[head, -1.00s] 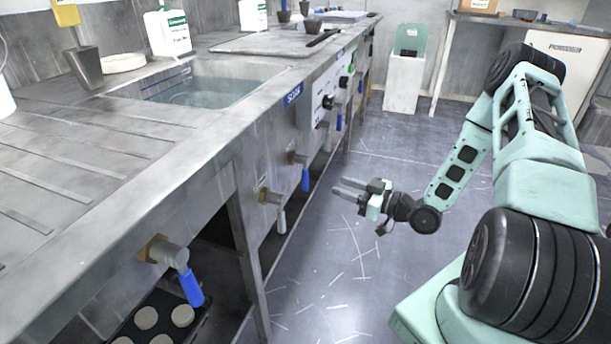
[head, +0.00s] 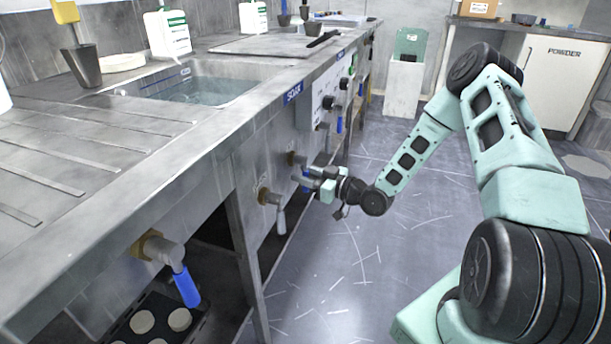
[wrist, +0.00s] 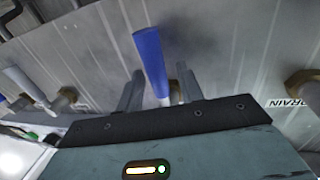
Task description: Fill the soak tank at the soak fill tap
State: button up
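The soak tank (head: 158,92) is a sink set in the steel bench, with some water (head: 205,92) in it, below the bench top. A blue SOAK label (head: 293,93) is on the bench front by its corner. Below that label is a tap with a blue lever, partly hidden by my gripper (head: 308,178). In the wrist view the blue lever (wrist: 151,55) stands between the two fingers of my gripper (wrist: 158,88). The fingers are apart; I cannot tell whether they touch the lever.
A grey-levered tap (head: 279,212) is nearer on the bench front. A blue-levered tap (head: 182,280) is nearer still, above a tray of discs (head: 145,322). A DRAIN label (wrist: 286,103) shows in the wrist view. The floor (head: 410,260) around my arm looks clear.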

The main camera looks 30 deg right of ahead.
grip_shut()
jog(key=shift+d+n, duration=0.1)
jog(key=shift+n, duration=0.2)
jog(key=n+b, duration=0.1)
jog(key=d+n+b, duration=0.1)
jog(key=n, duration=0.1)
jog(key=shift+w+t, duration=0.4)
jog(key=shift+w+d+r+n+y+b, duration=0.2)
jog(key=shift+n+b, duration=0.15)
jog(key=shift+n, duration=0.35)
jog(key=shift+w+d+r+n+y+b, duration=0.1)
jog(key=shift+d+n+y+b, duration=0.15)
jog(key=shift+n, duration=0.45)
jog(key=shift+a, duration=0.1)
grip_release()
